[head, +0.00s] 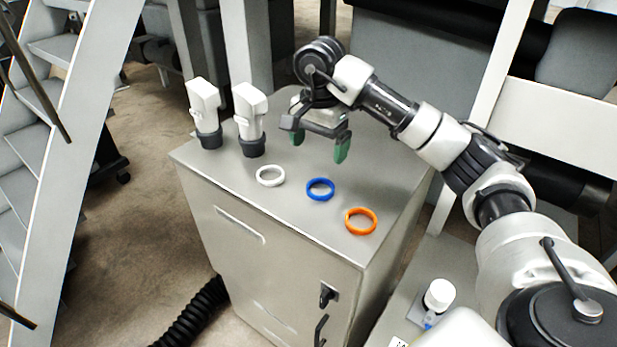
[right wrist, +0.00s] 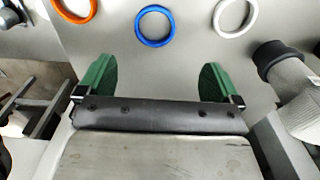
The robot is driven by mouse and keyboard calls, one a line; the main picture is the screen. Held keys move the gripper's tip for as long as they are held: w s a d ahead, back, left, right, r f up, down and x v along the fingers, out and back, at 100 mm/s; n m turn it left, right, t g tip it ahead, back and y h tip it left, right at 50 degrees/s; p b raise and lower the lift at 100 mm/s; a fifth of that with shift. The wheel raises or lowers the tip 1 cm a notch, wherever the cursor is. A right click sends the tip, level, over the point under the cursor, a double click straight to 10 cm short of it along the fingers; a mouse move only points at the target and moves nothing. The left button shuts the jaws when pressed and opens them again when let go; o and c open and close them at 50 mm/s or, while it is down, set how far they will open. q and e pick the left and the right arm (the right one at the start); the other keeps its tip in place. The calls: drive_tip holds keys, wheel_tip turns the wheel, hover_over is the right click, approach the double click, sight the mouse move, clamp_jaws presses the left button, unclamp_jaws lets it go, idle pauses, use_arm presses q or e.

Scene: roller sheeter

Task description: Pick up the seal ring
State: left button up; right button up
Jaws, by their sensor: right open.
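Three rings lie flat on the grey cabinet top: a white ring (head: 270,176), a blue ring (head: 320,189) and an orange ring (head: 361,221). Which one is the seal ring cannot be told. My right gripper (head: 319,146) is above the cabinet top, behind the rings, with green fingertips apart and nothing between them. In the right wrist view the open fingers (right wrist: 156,82) point toward the blue ring (right wrist: 155,26), which is ahead between them. The orange ring (right wrist: 74,8) is ahead to the left and the white ring (right wrist: 235,14) ahead to the right. My left gripper is not in view.
Two white devices with dark bases, one at left (head: 205,112) and one nearer the middle (head: 250,120), stand on the cabinet top (head: 225,158). A white-capped container (head: 438,295) stands on a lower surface at right. A stair frame is at far left.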

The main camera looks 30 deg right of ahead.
hover_over(319, 192)
drive_tip(key=f, duration=0.2)
drive_tip(key=f+p, duration=0.1)
drive_tip(key=f, duration=0.1)
drive_tip(key=shift+s+d, duration=0.1)
drive_tip(key=shift+s, duration=0.2)
drive_tip(key=shift+w+f, duration=0.15)
drive_tip(key=shift+f, duration=0.2)
wheel_tip(319, 192, down, 4)
drive_tip(key=p, duration=0.2)
drive_tip(key=shift+f+p, duration=0.25)
drive_tip(key=shift+p, duration=0.1)
drive_tip(key=shift+f, duration=0.25)
drive_tip(key=shift+w, duration=0.1)
drive_tip(key=shift+c, duration=0.7)
drive_tip(key=c, duration=0.9)
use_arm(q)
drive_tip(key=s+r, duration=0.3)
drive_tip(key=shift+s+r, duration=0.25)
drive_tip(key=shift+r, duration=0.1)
use_arm(e)
drive_tip(key=shift+o, duration=0.2)
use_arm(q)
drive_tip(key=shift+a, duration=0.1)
